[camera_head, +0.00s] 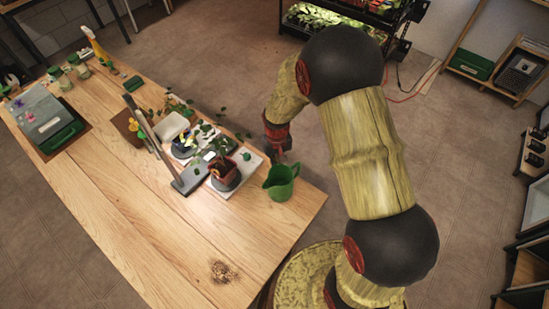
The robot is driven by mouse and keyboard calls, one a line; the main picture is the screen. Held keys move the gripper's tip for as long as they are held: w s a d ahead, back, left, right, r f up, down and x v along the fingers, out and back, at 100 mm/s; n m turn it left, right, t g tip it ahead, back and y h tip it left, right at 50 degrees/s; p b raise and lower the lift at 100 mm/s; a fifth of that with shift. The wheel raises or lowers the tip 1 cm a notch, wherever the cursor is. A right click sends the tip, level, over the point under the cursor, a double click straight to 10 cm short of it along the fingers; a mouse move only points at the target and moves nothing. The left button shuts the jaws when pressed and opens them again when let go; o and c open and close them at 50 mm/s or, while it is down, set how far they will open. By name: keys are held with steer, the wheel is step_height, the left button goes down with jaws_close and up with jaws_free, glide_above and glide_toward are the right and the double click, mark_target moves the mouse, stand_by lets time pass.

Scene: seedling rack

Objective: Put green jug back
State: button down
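The green jug (280,182) stands upright on the wooden table (180,245) near its right edge. Its handle side faces the upper right. My gripper (279,150) is at the end of my arm, just beyond the jug in the picture, near the table's far right edge. The gripper is small and dark here, and its fingers are hard to make out. I cannot tell whether it touches the jug. The jug looks unheld.
A potted plant (224,172) stands on a pale tray left of the jug. Green-lidded jars and a grey case (42,115) are at the far left.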

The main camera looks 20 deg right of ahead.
steer(key=shift+s, duration=0.5)
steer(key=shift+s+p, duration=0.35)
steer(key=shift+s, duration=0.6)
steer(key=shift+w, duration=0.1)
